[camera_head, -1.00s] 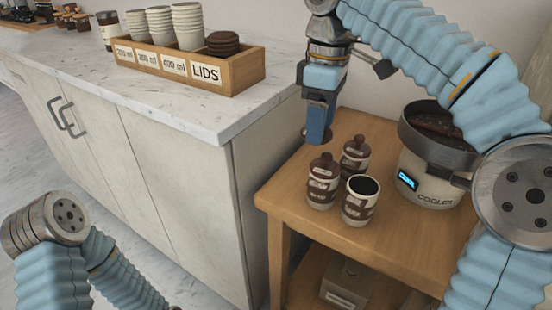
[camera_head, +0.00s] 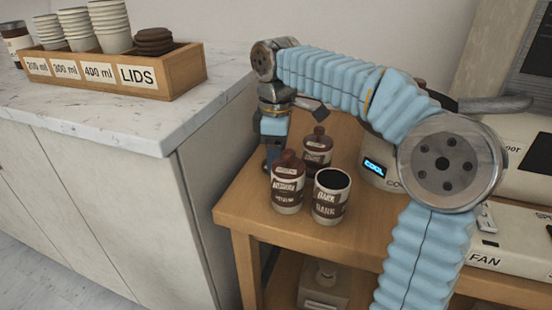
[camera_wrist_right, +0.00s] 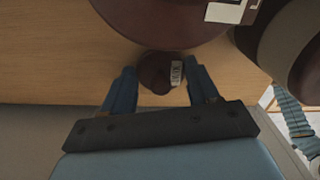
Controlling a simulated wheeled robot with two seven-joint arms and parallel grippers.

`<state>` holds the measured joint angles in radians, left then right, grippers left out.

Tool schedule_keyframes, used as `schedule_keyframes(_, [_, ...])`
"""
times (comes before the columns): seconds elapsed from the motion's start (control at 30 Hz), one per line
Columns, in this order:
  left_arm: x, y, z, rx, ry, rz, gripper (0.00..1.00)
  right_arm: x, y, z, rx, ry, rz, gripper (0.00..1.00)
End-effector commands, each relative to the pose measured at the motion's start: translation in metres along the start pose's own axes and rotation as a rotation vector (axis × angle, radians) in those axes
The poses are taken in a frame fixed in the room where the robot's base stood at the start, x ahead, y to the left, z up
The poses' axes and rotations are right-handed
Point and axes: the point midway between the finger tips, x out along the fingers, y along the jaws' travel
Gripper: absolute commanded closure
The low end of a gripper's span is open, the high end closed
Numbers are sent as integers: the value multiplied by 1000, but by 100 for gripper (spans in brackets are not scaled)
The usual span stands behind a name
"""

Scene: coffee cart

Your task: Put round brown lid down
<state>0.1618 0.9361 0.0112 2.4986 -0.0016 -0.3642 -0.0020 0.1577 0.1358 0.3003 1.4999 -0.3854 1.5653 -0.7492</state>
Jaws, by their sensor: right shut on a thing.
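The round brown lid (camera_wrist_right: 154,74) is between the fingers of my right gripper (camera_wrist_right: 160,78) in the wrist view, with a small white label on it. The fingers are shut on it, close over the wooden table (camera_head: 240,207). In the head view my right gripper (camera_head: 271,157) points down at the table's left side, beside the jars, and the lid is hidden there. An open jar marked DARK (camera_head: 329,203) stands in front, its dark inside showing. Two jars with brown knobbed lids, one in front (camera_head: 287,190) and one behind (camera_head: 317,150), stand beside it. My left gripper is out of view.
A counter (camera_head: 90,115) on the left carries a wooden organiser (camera_head: 183,76) with cups and a stack of brown lids. A cooler (camera_head: 375,178) stands behind my right arm, and a machine marked FAN (camera_head: 510,257) is at the right. The table's front left corner is bare.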

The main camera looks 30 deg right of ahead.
Motion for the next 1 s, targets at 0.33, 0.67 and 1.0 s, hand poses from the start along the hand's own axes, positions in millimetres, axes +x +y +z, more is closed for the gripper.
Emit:
schedule_keyframes(0.33, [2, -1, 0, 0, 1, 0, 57, 5, 0, 0, 0, 1, 0, 70])
schedule_keyframes(0.67, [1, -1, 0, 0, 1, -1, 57, 4, 0, 0, 0, 1, 0, 15])
schedule_keyframes(1.0, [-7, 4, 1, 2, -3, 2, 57, -24, 0, -1, -1, 3, 3, 15])
